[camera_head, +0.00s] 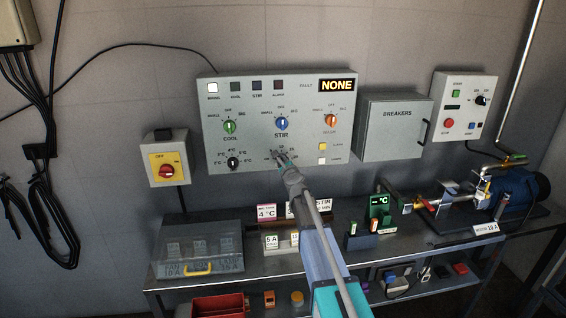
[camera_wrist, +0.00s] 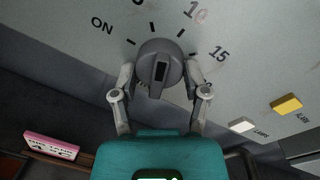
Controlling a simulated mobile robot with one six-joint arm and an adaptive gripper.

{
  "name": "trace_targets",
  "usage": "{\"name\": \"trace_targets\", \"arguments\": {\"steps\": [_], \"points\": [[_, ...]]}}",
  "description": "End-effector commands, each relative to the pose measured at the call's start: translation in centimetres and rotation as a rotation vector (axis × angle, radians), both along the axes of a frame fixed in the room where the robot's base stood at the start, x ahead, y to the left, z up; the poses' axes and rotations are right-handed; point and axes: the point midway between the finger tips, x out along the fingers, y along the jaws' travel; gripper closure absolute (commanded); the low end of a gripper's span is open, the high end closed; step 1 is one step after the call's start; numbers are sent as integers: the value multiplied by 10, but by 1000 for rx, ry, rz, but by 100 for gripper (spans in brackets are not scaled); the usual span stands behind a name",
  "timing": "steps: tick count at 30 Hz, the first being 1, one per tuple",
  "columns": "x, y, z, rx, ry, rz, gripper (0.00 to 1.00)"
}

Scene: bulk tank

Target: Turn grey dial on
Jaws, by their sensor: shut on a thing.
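The grey dial (camera_wrist: 157,52) is a round knob with a raised bar and a dark mark on it, on the light grey control panel (camera_head: 345,95). Labels ON, 10 and 15 and tick marks stand around it in the wrist view. The dark mark lies on the lower half of the knob in that view; I cannot tell which label the dial is set to. My gripper (camera_wrist: 160,74) has one finger on each side of the dial and is shut on it. In the head view my gripper (camera_head: 284,162) reaches the panel's lower middle and largely hides the dial.
Green (camera_head: 229,127), blue (camera_head: 282,123) and orange (camera_head: 331,120) knobs sit above the dial, and a black knob (camera_head: 233,163) sits left. White (camera_wrist: 242,125) and yellow (camera_wrist: 287,104) buttons are to the right. A metal bench with boxes stands below.

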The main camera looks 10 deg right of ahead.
Motion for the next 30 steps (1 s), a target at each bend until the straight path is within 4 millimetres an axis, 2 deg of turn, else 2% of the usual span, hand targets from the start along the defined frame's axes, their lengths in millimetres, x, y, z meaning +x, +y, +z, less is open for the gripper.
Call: {"name": "trace_targets", "arguments": {"steps": [15, 30], "points": [[1, -1, 3, -487, -2, -3, 88], [2, -1, 4, -884, -3, -3, 88]]}}
